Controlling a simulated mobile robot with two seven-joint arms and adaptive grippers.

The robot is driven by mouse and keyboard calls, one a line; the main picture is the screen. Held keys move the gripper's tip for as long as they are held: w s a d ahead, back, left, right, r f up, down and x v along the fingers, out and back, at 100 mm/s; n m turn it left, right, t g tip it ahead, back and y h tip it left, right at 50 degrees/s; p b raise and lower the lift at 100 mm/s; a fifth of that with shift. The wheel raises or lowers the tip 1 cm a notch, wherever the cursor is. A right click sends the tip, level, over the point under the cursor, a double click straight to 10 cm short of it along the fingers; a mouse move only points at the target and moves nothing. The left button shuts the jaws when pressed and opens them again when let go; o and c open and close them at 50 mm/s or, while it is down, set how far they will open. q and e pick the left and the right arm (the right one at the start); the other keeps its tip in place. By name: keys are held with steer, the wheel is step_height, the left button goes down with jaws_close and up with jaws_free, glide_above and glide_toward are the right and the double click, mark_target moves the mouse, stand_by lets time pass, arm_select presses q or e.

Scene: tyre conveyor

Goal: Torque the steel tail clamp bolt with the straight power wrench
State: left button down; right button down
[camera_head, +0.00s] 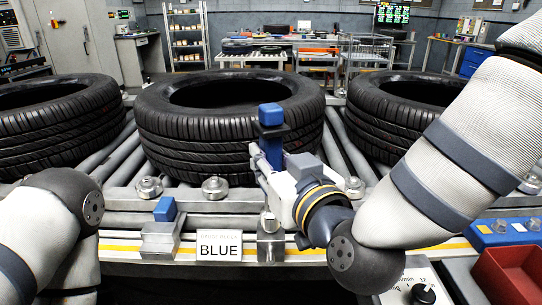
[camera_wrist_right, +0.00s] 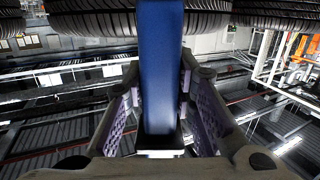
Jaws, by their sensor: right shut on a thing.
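My right gripper (camera_head: 270,168) is shut on a blue power wrench (camera_head: 271,116), which stands about upright. In the right wrist view the wrench's blue body (camera_wrist_right: 160,65) runs up between the two fingers. Below the gripper a steel clamp block (camera_head: 271,246) stands on the conveyor's front rail, with a round metal piece (camera_head: 268,222) on its top. I cannot tell whether this piece is the bolt head or the wrench's socket, nor whether the two touch. Of my left arm only links show at the left; its gripper is out of view.
Behind stand three tyres, the middle one (camera_head: 220,135) close behind the wrench. A blue-topped metal block (camera_head: 164,212) and a sign reading BLUE (camera_head: 219,246) are left of the clamp. At right are a red bin (camera_head: 508,274), a blue box (camera_head: 505,233) and a dial panel (camera_head: 412,288).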

steer(key=shift+f, duration=0.7)
stand_by(0.5)
steer(key=shift+f, duration=0.3)
stand_by(0.8)
steer(key=shift+r, duration=0.1)
